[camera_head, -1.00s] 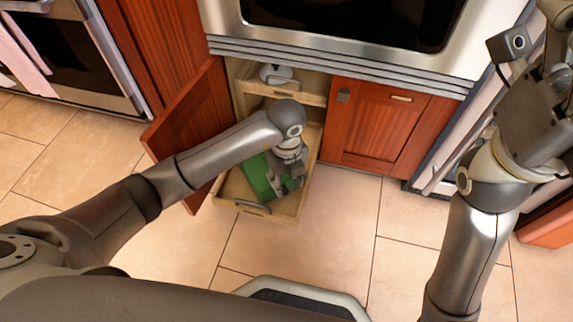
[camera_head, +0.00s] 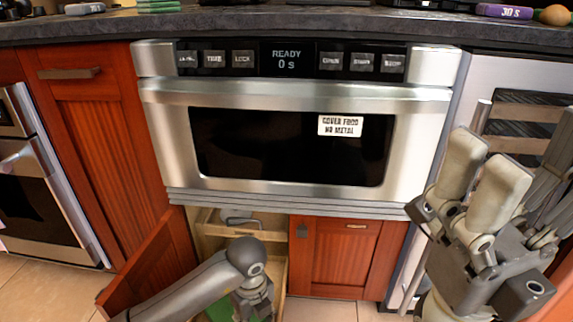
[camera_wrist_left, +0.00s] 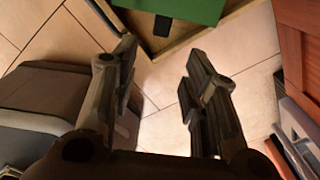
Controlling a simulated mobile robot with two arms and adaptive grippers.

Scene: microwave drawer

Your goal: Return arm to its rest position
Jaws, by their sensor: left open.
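My left arm reaches in from the bottom left of the head view, its elbow in front of the open cabinet. The left gripper is partly cut off at the bottom edge there. In the left wrist view the left gripper (camera_wrist_left: 163,58) is open and empty, with floor tiles between its fingers. A green object (camera_wrist_left: 178,10) in a pulled-out wooden drawer (camera_wrist_left: 205,32) lies beyond the fingertips, apart from them. My right gripper (camera_head: 484,168) is raised at the right of the head view, fingers up, apart and empty.
A microwave drawer (camera_head: 290,92), shut and reading "READY 0 s", sits under the dark counter (camera_head: 300,22). A red cabinet door (camera_head: 160,265) stands open left of my left arm. A shut red cabinet (camera_head: 345,262) is to its right. An oven (camera_head: 40,190) is at far left.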

